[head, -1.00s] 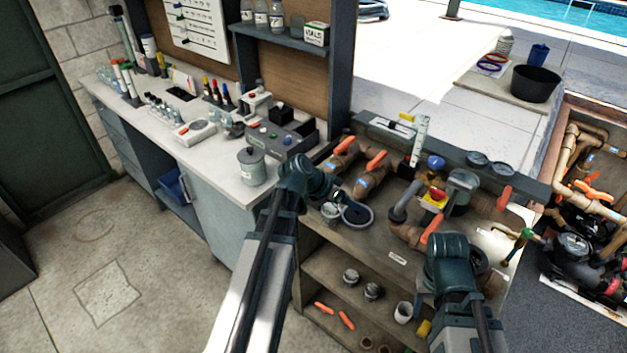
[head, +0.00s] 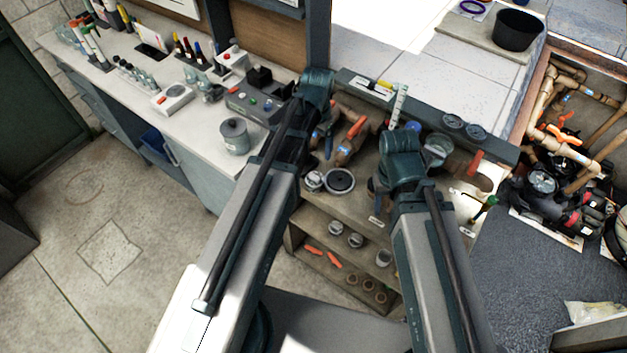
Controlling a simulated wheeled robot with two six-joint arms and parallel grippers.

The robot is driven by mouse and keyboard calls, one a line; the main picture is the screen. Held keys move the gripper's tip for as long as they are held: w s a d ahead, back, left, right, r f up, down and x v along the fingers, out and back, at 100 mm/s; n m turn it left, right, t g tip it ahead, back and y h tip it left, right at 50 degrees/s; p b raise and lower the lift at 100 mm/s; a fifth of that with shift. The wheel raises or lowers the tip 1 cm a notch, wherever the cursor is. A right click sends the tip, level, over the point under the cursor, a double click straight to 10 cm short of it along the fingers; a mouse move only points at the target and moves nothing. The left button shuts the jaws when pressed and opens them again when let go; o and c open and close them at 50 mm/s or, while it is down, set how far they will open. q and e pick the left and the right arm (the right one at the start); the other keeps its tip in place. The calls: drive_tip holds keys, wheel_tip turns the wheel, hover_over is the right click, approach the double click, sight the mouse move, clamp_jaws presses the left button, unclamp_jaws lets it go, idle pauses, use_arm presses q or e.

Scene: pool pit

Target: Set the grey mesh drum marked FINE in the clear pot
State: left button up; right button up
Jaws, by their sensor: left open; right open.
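Two small round grey-topped drums stand on the bench's middle shelf, the left one (head: 335,228) and the right one (head: 355,240). Their markings are too small to read, so I cannot tell which is FINE. A small pale pot (head: 313,180), perhaps the clear one, stands on the bench top beside a dark ring (head: 340,181). A whitish cup (head: 384,257) stands on the shelf to the right. My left gripper (head: 328,145) is open over the bench top, mostly hidden by its arm. My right gripper (head: 380,188) is open, partly hidden, right of the ring.
Brown pipes with orange handles (head: 352,130) crowd the bench's back. Orange handles (head: 322,256) and several brown fittings (head: 367,284) lie on the lower shelf. A grey lidded canister (head: 234,136) stands on the left worktop. The floor (head: 110,250) at left is clear.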

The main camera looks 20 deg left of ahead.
use_arm(q)
drive_tip(key=b, duration=0.8)
hover_over(315, 176)
drive_tip(key=f, duration=0.8)
drive_tip(key=shift+w+d+f, duration=0.15)
drive_tip(key=shift+w, duration=0.05)
drive_tip(key=f+b, duration=0.5)
drive_tip(key=shift+s+a+f, duration=0.1)
drive_tip(key=shift+s+a, duration=0.05)
drive_tip(key=shift+a, duration=0.05)
clamp_jaws()
